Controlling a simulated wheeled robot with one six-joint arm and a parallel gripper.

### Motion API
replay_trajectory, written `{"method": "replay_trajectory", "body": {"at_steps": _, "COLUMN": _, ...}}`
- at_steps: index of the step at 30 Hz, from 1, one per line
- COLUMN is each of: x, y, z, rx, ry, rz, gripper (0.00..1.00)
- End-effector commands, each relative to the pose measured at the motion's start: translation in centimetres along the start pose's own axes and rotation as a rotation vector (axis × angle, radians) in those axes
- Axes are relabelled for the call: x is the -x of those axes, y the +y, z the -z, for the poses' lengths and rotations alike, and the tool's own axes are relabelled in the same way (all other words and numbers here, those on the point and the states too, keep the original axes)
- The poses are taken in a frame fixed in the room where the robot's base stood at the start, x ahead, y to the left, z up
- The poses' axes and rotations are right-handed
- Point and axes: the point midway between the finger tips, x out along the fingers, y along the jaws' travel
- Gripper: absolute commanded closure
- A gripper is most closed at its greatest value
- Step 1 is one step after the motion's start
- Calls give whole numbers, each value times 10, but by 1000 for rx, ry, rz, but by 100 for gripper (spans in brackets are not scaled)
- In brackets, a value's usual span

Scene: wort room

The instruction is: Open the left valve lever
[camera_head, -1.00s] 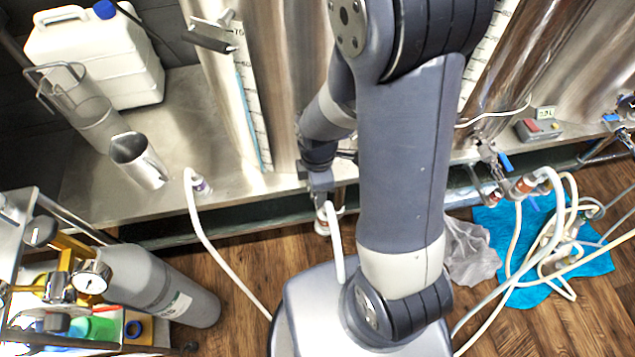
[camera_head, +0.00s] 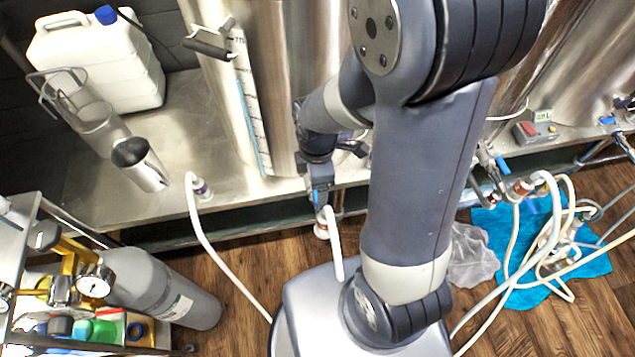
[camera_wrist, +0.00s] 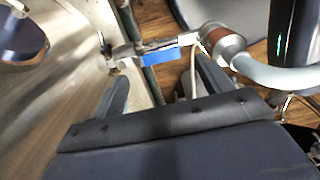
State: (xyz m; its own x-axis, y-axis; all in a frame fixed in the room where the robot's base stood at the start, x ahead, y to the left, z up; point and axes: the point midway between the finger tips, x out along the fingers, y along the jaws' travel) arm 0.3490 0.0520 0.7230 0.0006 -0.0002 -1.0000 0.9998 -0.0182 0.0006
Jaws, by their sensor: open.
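The left valve has a blue lever (camera_wrist: 160,58) lying along its metal body (camera_wrist: 152,46) in the wrist view. A bit of the blue lever (camera_head: 316,196) also shows below my gripper in the head view. A pale hose with a reddish-brown coupling (camera_wrist: 222,45) joins the valve's outlet end. My gripper (camera_wrist: 164,84) is open, with its two fingers apart on either side of the lever's length. The lever appears just beyond the fingertips; I cannot tell whether they touch it. In the head view my gripper (camera_head: 319,180) is at the bench's front edge, partly hiding the valve.
A steel tank (camera_head: 290,60) stands directly behind the valve. Another valve with a blue lever (camera_head: 502,163) is at the right. A grey gas cylinder (camera_head: 150,285) is at the lower left.

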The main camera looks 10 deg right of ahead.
Motion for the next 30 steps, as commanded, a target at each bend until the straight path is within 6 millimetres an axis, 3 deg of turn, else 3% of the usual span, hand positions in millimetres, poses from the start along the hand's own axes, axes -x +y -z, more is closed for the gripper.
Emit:
{"method": "replay_trajectory", "body": {"at_steps": 1, "x": 14, "y": 1, "z": 0, "rx": 0, "ry": 1, "rz": -6, "gripper": 25}}
{"method": "replay_trajectory", "body": {"at_steps": 6, "x": 44, "y": 0, "z": 0, "rx": 1, "ry": 1, "rz": -4, "gripper": 25}}
{"method": "replay_trajectory", "body": {"at_steps": 12, "x": 63, "y": 0, "z": 0, "rx": 1, "ry": 0, "rz": -2, "gripper": 25}}
{"method": "replay_trajectory", "body": {"at_steps": 24, "x": 64, "y": 0, "z": 0, "rx": 1, "ry": 0, "rz": 1, "gripper": 25}}
{"method": "replay_trajectory", "body": {"at_steps": 30, "x": 45, "y": -1, "z": 0, "rx": 1, "ry": -1, "rz": 4, "gripper": 25}}
